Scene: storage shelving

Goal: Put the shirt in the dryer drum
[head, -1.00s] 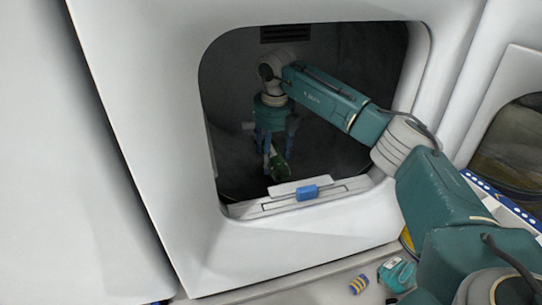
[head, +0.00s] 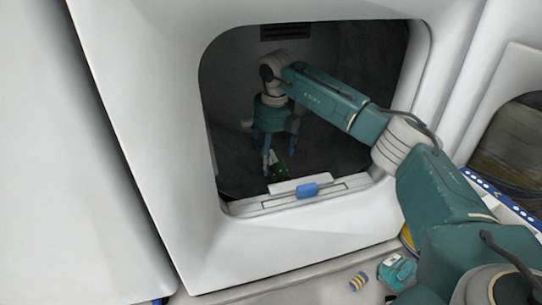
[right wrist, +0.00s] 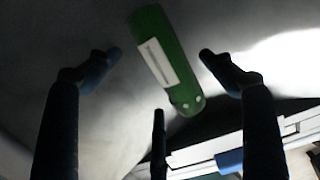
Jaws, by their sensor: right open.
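The dryer drum (head: 345,145) is the dark hollow behind the wide opening in the white front. My right gripper (head: 277,150) is inside it, pointing down, with its fingers open. A green item (head: 276,170) with a pale label lies low in the drum, just below the fingers. In the right wrist view the green item (right wrist: 166,55) lies on the grey drum surface between the spread fingertips, and no finger visibly grips it. It looks stiff and narrow, and I cannot tell whether it is the shirt. No other shirt shows. My left gripper is out of view.
The opening's sill (head: 270,205) carries a blue latch (head: 307,191) close below my gripper. The opening's right edge (head: 415,75) stands near my right arm. A striped yellow-blue piece (head: 359,282) and a teal gadget (head: 397,272) lie on the ledge below. A second dark window (head: 515,150) is at right.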

